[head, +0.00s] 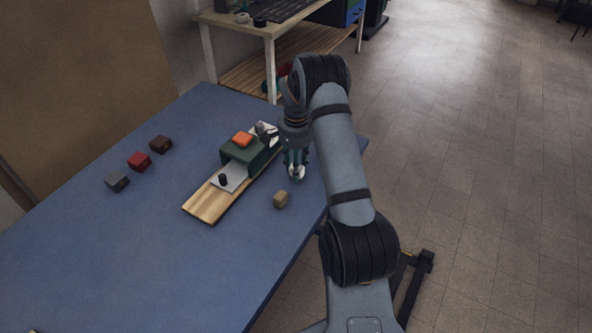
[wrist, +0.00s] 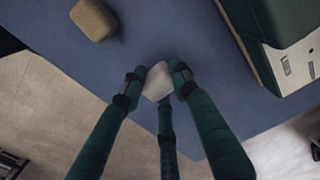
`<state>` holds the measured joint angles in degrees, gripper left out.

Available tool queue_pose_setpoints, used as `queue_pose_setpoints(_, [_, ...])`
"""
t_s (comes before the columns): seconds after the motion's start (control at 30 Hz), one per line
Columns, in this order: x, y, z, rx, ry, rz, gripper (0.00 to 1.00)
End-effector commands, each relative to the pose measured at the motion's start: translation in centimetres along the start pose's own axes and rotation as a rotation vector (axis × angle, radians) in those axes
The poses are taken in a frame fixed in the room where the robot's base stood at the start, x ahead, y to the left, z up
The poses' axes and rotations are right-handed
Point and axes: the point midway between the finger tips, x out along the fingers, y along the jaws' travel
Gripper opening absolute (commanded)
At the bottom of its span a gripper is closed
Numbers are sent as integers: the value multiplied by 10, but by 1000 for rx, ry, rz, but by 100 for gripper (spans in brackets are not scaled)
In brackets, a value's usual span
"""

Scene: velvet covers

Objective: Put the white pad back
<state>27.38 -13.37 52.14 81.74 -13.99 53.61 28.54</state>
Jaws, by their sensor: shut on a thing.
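The white pad (wrist: 157,80) is a small pale block between the fingertips of my gripper (wrist: 157,84) in the wrist view. The fingers close on it from both sides. In the head view my gripper (head: 297,168) is near the right edge of the blue table, right of the dark green box, and the white pad (head: 298,173) shows at its tips. Blue table surface shows behind the pad in the wrist view. I cannot tell whether the pad touches the table.
A tan block (head: 281,199) lies close by on the blue table (head: 120,240). The green box (head: 240,153), with an orange block (head: 242,139) on it, stands on a wooden board (head: 205,204). Grey (head: 117,181), red (head: 139,161) and brown (head: 160,144) blocks lie left. The near table is mostly clear.

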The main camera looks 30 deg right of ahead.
Motion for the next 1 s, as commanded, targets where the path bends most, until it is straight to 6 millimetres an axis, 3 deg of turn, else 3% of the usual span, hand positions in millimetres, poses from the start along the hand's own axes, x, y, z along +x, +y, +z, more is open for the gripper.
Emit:
queue_pose_setpoints(0.17, [18,0,0,0,0,0,8])
queue_pose_setpoints(0.57, [24,0,0,0,0,-1,8])
queue_pose_setpoints(0.6, [22,0,0,0,1,-1,31])
queue_pose_setpoints(0.9, [22,0,0,0,0,-1,48])
queue_pose_setpoints(1.0, [22,0,0,0,0,-1,48])
